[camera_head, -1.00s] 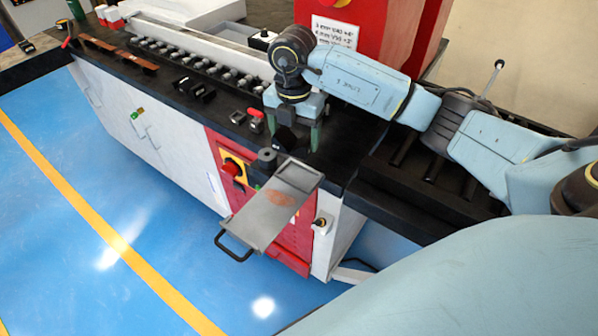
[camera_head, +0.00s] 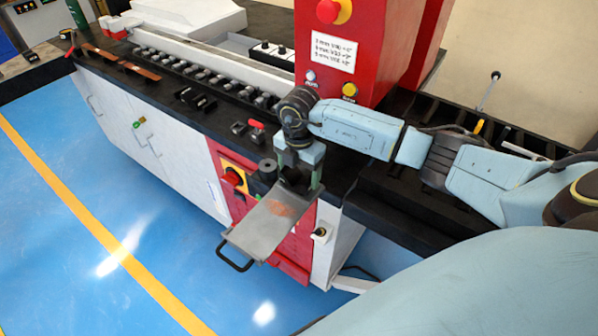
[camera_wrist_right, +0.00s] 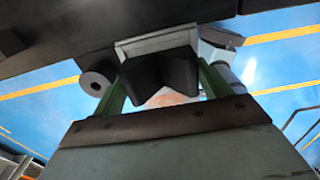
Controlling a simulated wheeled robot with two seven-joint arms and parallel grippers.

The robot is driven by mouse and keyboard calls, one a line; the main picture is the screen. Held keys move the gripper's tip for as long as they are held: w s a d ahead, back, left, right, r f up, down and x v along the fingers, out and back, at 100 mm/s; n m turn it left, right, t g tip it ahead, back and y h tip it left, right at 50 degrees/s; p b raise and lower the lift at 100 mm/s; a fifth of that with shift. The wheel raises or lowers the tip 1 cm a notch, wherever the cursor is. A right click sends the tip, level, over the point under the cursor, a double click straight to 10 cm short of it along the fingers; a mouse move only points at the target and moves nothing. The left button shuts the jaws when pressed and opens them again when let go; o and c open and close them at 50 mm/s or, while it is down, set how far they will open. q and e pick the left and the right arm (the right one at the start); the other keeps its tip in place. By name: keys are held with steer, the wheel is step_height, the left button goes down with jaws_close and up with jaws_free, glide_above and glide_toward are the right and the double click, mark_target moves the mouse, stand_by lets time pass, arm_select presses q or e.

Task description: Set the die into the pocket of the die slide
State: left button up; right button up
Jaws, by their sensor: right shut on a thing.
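The die slide (camera_head: 262,228) is a grey metal tray pulled out from the red machine front, with a black handle at its outer end and a reddish patch on its top. My right gripper (camera_head: 297,182) points down over the slide's inner end. It is shut on the die (camera_wrist_right: 162,80), a black block with a V groove, held between the green fingers. The die shows dark between the fingers in the head view (camera_head: 294,176). Whether the die touches the slide, and the pocket under it, I cannot tell. My left gripper is not in view.
A dark round cylinder (camera_head: 267,170) stands left of the gripper, close to the slide. A red-handled clamp (camera_head: 256,131) and black blocks (camera_head: 195,98) lie on the black bench top. The red press housing (camera_head: 350,50) rises behind my right arm.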

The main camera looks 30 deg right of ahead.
mark_target(299, 181)
steer(key=shift+f, duration=0.35)
steer(key=shift+f, duration=0.1)
steer(key=o, duration=1.7)
steer(key=shift+f, duration=0.1)
steer(key=shift+r, duration=0.2)
step_height(299, 181, up, 12)
steer(key=b, duration=0.1)
steer(key=shift+b, duration=0.4)
